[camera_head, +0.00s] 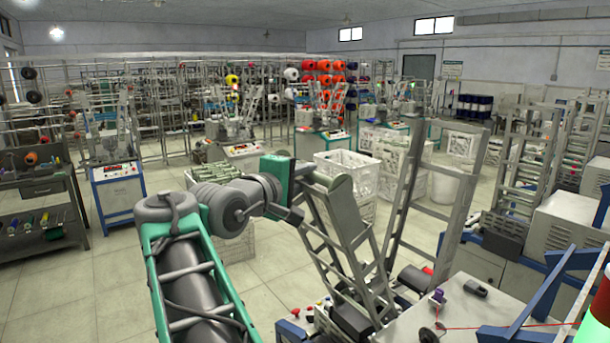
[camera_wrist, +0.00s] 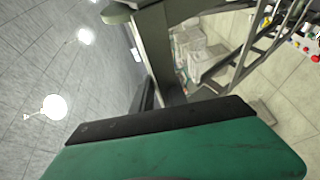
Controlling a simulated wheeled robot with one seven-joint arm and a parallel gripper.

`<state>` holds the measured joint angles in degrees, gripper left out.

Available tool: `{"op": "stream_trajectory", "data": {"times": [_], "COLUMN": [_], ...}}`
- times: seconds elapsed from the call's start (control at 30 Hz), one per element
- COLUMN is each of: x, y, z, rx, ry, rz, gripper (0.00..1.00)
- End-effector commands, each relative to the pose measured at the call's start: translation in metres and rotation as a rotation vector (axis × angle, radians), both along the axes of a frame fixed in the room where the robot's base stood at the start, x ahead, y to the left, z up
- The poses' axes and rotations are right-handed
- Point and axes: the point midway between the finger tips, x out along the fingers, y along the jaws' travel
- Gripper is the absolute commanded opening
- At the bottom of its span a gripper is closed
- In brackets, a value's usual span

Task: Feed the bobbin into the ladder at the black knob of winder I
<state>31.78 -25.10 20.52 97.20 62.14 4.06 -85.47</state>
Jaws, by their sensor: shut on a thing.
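My gripper (camera_head: 292,212) hangs at the end of my green and grey arm, in the middle of the head view. A grey metal ladder (camera_head: 338,243) with rungs stands tilted just right of my gripper. A second, taller ladder frame (camera_head: 455,215) leans to its right. The near winder's pale top (camera_head: 455,313) lies below them, at the lower right. Its black knob cannot be told apart surely. The wrist view shows my gripper's dark bar close up and a grey upright panel (camera_wrist: 162,50) beyond.
White crates (camera_head: 346,172) stand behind the ladder. More winders, one of them blue-framed (camera_head: 118,190), stand farther back. Blue rails (camera_head: 540,300) and a red thread cross the lower right. Tiled floor (camera_head: 130,270) is free at the left.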

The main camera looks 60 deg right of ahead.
Motion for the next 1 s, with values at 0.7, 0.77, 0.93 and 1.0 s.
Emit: {"op": "stream_trajectory", "data": {"times": [0.7, 0.77, 0.93, 1.0], "x": [-0.008, -0.009, -0.009, -0.009], "y": [-0.016, -0.017, -0.018, -0.018], "z": [-0.042, -0.045, -0.046, -0.046], "rx": [0.0, 0.0, 0.0, 0.0], "ry": [0.0, 0.0, 0.0, 0.0], "rz": [-0.001, -0.001, 0.0, 0.0], "gripper": [0.0, 0.0, 0.0, 0.0]}}
